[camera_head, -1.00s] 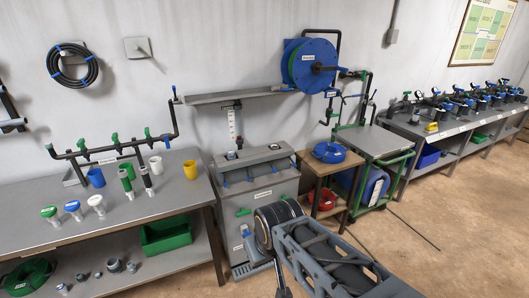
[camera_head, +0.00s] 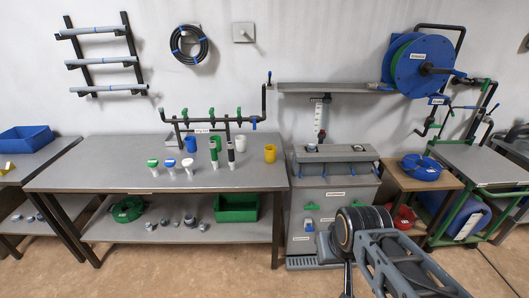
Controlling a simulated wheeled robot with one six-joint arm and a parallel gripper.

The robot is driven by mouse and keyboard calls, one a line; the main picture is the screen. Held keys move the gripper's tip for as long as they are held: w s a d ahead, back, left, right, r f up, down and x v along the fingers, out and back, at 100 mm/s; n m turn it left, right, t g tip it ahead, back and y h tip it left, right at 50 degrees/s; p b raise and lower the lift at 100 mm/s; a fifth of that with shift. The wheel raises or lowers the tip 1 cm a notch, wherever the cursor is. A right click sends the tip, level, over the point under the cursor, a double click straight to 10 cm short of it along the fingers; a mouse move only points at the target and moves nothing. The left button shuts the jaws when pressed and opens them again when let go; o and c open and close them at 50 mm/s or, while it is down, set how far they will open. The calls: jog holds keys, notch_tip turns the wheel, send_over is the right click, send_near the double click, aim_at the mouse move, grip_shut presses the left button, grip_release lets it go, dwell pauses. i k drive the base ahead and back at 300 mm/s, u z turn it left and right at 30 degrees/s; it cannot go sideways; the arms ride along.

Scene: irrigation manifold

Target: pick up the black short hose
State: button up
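A dark upright cylinder (camera_head: 231,153) on the left workbench looks like the black short hose. It stands just right of a similar green upright cylinder (camera_head: 213,153). My gripper (camera_head: 325,246) is at the lower middle, in front of the grey cabinet, well to the right of the bench and below its top. It is small and partly hidden by my arm, so I cannot tell whether its fingers are open or shut. No object shows in it.
The workbench (camera_head: 110,178) also holds green-, blue- and white-topped pieces (camera_head: 170,164), a yellow cup (camera_head: 270,153) and a dark pipe manifold (camera_head: 181,130) behind. A grey cabinet (camera_head: 335,200) adjoins it. A coiled black hose (camera_head: 189,45) hangs on the wall. Floor in front is clear.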

aim_at(233, 161)
jog(key=u, duration=0.45)
jog(key=k, duration=1.1)
jog(key=u, duration=1.3)
jog(key=i, duration=2.5)
jog(key=z, duration=0.65)
jog(key=i, duration=0.8)
jog(key=z, duration=1.35)
jog(key=i, duration=0.7)
jog(key=z, duration=0.55)
